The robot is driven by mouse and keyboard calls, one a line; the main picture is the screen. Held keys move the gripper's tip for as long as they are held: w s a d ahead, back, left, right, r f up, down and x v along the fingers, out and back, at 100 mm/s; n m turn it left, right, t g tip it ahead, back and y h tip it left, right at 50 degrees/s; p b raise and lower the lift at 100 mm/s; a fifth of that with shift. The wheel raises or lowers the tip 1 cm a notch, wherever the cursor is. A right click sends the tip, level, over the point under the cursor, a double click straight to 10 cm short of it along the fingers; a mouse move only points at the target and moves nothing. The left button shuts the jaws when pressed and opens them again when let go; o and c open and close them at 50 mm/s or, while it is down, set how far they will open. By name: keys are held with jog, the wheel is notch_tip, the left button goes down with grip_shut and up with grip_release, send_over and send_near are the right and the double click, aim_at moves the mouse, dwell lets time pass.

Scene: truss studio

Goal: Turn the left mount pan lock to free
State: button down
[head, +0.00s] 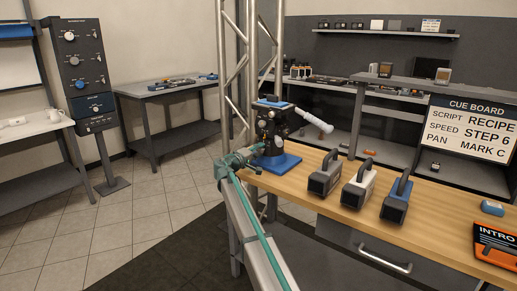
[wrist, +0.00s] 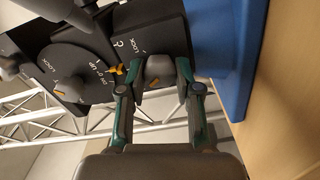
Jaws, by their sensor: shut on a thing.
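The left mount (head: 272,130) is a black unit on a blue base (head: 280,163) at the left end of the wooden bench, by the truss. Its dark side panel (wrist: 165,35) fills the upper wrist view, with LOCK lettering and an orange pointer mark. My gripper (head: 257,149) reaches it from the left. In the wrist view my gripper (wrist: 157,76) has its two green fingers on either side of a grey lock knob (wrist: 158,68), closed on it. The knob's exact setting is hard to read. A round dial (wrist: 72,70), also marked LOCK, sits left of it.
Metal truss legs (head: 232,85) stand close behind my arm. Several handled boxes (head: 358,184) stand right of the mount, and a white cylinder (head: 314,121) sticks out from its right side. A cue board (head: 469,128) and an orange slate (head: 495,245) are further right.

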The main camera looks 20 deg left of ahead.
jog(key=shift+n+p, duration=0.65)
jog(key=shift+n, duration=0.65)
jog(key=c, duration=0.8)
grip_release()
jog(key=shift+s, duration=0.1)
jog(key=v, duration=1.1)
jog(key=shift+s+a, duration=0.2)
jog(key=shift+s, duration=0.2)
